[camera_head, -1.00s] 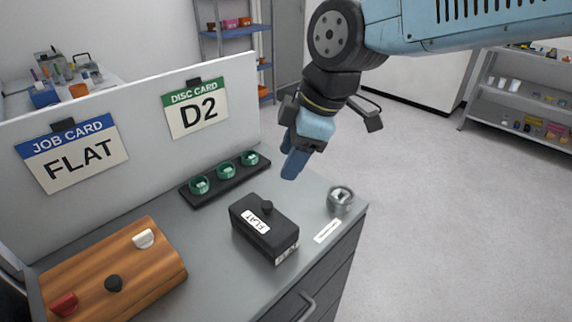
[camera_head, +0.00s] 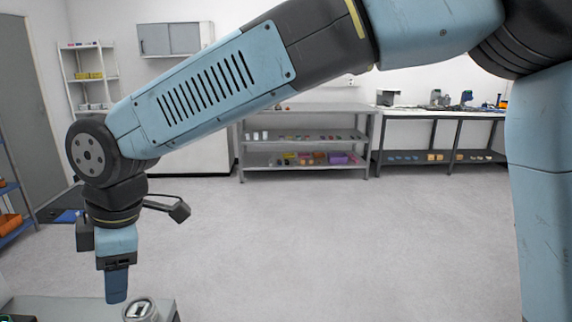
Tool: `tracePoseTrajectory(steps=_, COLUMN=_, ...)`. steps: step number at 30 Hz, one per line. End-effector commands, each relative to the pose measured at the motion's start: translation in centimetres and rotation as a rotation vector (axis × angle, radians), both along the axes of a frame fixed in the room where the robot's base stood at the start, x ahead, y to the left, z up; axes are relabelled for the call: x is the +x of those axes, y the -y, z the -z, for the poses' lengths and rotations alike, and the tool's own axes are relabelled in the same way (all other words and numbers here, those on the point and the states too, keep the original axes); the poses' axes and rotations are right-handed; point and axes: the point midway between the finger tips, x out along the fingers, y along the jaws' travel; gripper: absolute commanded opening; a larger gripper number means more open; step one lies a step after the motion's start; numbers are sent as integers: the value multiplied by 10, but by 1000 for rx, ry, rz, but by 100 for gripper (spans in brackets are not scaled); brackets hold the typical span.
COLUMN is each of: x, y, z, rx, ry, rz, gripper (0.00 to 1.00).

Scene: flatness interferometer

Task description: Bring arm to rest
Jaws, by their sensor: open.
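My arm stretches from the right side of the head view across to the left, with its forearm raised and its wrist hanging down. My gripper (camera_head: 116,296) points down at the lower left. It is seen edge-on, so one blue finger covers the other; it is open, and nothing shows in it. A round grey metal piece (camera_head: 141,309) stands on the bench (camera_head: 72,307) just right of the fingertips in the picture. Whether the fingertips are clear above the bench is hard to judge. The lower edge of the picture cuts off most of the bench.
Open grey floor (camera_head: 330,245) fills the middle. A grey shelf unit (camera_head: 305,108) with small items stands at the back, beside a long table (camera_head: 440,113). A blue rack (camera_head: 12,187) stands at the left edge, and a white shelf (camera_head: 92,75) at the back left.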

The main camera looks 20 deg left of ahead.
Motion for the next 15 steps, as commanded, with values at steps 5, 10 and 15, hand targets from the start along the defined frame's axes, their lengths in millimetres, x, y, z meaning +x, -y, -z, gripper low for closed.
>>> tracePoseTrajectory(steps=5, x=79, y=56, z=-4, rx=-37, ry=73, rz=286, gripper=53)
tracePoseTrajectory(steps=10, x=141, y=121, z=-13, rx=-55, ry=121, rz=566, gripper=53)
tracePoseTrajectory(steps=15, x=189, y=194, z=-26, rx=-51, ry=152, rz=851, gripper=53)
